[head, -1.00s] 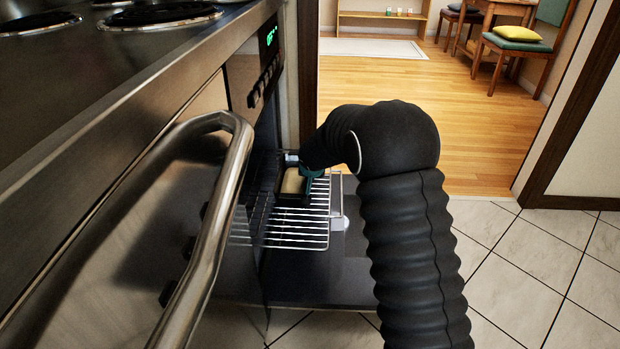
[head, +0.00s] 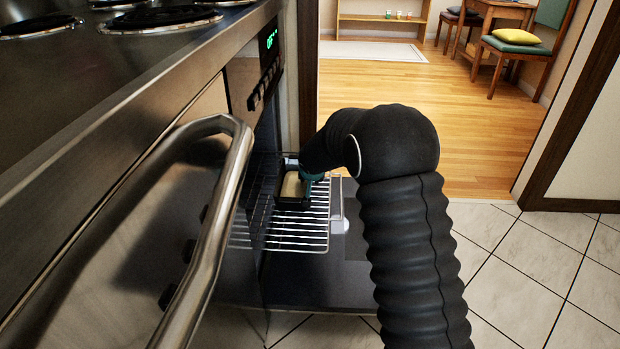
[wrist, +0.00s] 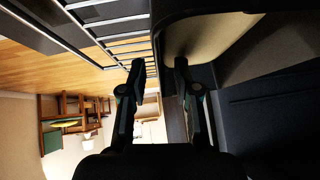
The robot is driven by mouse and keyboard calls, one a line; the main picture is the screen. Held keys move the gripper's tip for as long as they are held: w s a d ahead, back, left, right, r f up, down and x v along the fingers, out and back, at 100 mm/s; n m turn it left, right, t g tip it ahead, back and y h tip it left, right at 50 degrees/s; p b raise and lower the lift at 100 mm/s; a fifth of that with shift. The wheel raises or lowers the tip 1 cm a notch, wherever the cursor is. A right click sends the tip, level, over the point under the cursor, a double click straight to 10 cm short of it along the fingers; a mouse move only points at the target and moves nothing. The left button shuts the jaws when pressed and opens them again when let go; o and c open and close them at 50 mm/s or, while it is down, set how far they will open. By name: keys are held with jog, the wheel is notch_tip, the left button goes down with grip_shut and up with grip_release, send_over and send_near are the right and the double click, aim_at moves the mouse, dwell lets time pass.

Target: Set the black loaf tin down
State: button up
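The black loaf tin (head: 293,204) with pale contents sits on the wire rack (head: 300,236) that sticks out of the oven, near the rack's far end. It looks level and appears to rest on the bars. In the wrist view the tin (wrist: 157,30) fills the upper middle and right. My gripper (wrist: 160,64) is open, its two fingers clearly apart at the tin's near wall. One finger is outside the wall, the other over the pale contents; neither visibly pinches it. In the head view my arm hides most of the gripper, with a teal part showing beside the tin.
The oven's steel handle (head: 215,215) and door stand at the left, close to the rack. The hob with coil rings (head: 160,18) is above. The open lower panel lies under the rack. Tiled floor (head: 540,270) at right is clear; chairs and a table are far back.

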jog(key=a+v, duration=0.1)
jog(key=v, duration=1)
jog(key=s+d+r+g+h, duration=0.1)
jog(key=s+d+r, duration=0.55)
jog(key=s, duration=0.25)
jog(key=s+d+r, duration=0.5)
jog(key=s+d, duration=0.3)
jog(key=s, duration=0.1)
jog(key=s+d, duration=0.2)
jog(key=s, duration=0.9)
jog(key=s+d+f+g, duration=0.1)
jog(key=s+d, duration=0.1)
jog(key=s, duration=0.9)
jog(key=shift+s+d+f+n, duration=0.2)
jog(key=shift+d+f+n, duration=0.05)
jog(key=shift+d+n, duration=0.15)
jog(key=shift+a, duration=0.1)
